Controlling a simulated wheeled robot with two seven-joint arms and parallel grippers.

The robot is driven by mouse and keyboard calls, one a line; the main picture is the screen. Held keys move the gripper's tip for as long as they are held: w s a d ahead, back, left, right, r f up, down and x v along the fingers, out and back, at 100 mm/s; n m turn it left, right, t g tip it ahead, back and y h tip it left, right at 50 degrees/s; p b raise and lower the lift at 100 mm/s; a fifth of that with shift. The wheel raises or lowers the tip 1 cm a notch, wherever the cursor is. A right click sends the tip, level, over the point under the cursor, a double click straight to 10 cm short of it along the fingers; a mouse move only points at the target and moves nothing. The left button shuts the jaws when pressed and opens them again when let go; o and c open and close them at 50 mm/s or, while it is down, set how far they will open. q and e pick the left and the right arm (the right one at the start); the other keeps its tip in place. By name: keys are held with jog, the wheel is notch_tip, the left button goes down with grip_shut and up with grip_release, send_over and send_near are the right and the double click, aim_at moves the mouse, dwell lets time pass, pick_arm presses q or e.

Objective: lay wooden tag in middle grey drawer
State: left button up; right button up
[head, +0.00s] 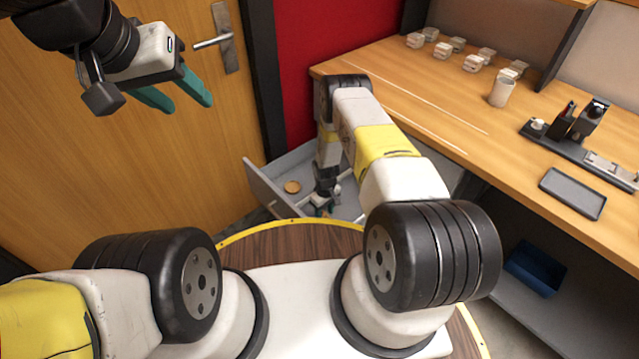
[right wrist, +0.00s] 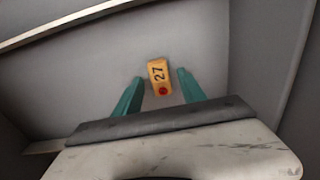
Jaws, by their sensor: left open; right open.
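The wooden tag (right wrist: 159,77), marked 27 with a red dot, lies on the grey floor of the open drawer in the right wrist view. My right gripper (right wrist: 157,86) is open, with its green fingers on either side of the tag's near end. In the head view the right gripper (head: 326,208) reaches down into the open grey drawer (head: 268,188), and my arm partly hides the inside. Which drawer of the stack this is cannot be told. My left gripper (head: 190,105) is open and empty, raised in front of the door.
The wooden desk (head: 440,110) holds several small white blocks, a white cup (head: 502,91), a dark device (head: 580,125) and a grey tray (head: 572,192). A blue bin (head: 535,266) sits beneath.

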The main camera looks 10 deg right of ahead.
notch_tip(320, 180, up, 12)
jog(key=f, duration=0.1)
notch_tip(320, 180, up, 39)
jog(key=m+t+y, duration=0.1)
jog(key=m+t, duration=0.2)
send_over(325, 216)
jog(key=d, duration=0.2)
jog(key=s+r+m+t, duration=0.2)
jog(key=s+r, duration=1)
jog(key=r, duration=0.2)
jog(key=s+r, duration=0.2)
jog(key=s, duration=0.5)
jog(key=s+r+m+t+y, duration=0.1)
jog(key=s+r, duration=0.2)
jog(key=s, duration=0.4)
pick_arm(q)
jog(key=shift+c, duration=0.2)
pick_arm(e)
jog(key=shift+s+d, duration=0.1)
